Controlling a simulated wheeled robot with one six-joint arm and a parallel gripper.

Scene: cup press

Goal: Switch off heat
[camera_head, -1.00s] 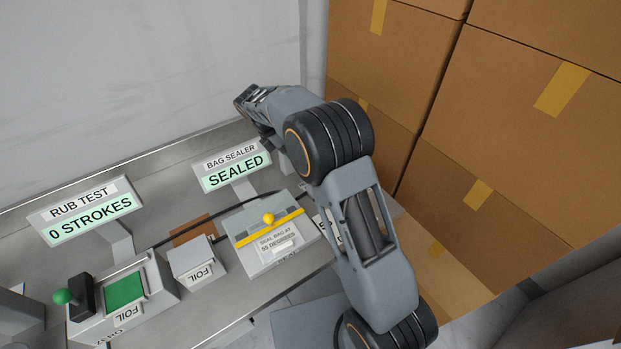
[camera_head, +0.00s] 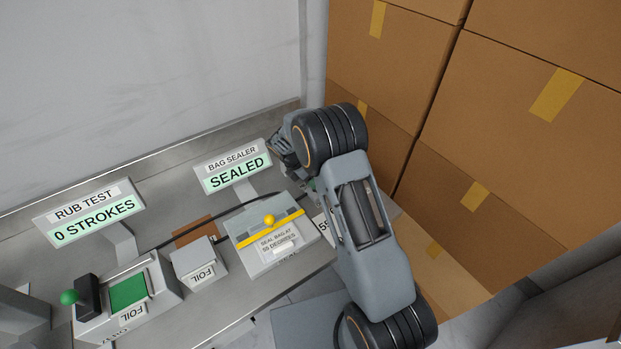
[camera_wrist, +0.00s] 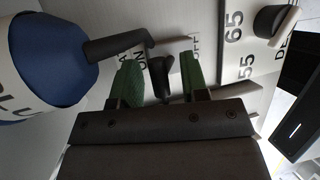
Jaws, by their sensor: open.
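In the wrist view, my gripper (camera_wrist: 159,60) is open, with its two green fingertips apart. A dark switch lever (camera_wrist: 160,82) stands in the gap between the fingers; I cannot tell whether either finger touches it. ON is printed beside the left finger and OFF beside the right finger. In the head view, the bag sealer (camera_head: 268,240) has a yellow bar and knob, and its display (camera_head: 234,168) reads SEALED. My gripper is mostly hidden behind my arm there, at the sealer's right end, and the switch is hidden.
In the wrist view, a blue round object (camera_wrist: 48,55) with a dark handle is close on the left. A dark knob (camera_wrist: 272,20) with 65 and 55 marks is at right. A foil box (camera_head: 199,262) and rub tester (camera_head: 127,290) stand left; stacked cartons (camera_head: 400,70) rise at right.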

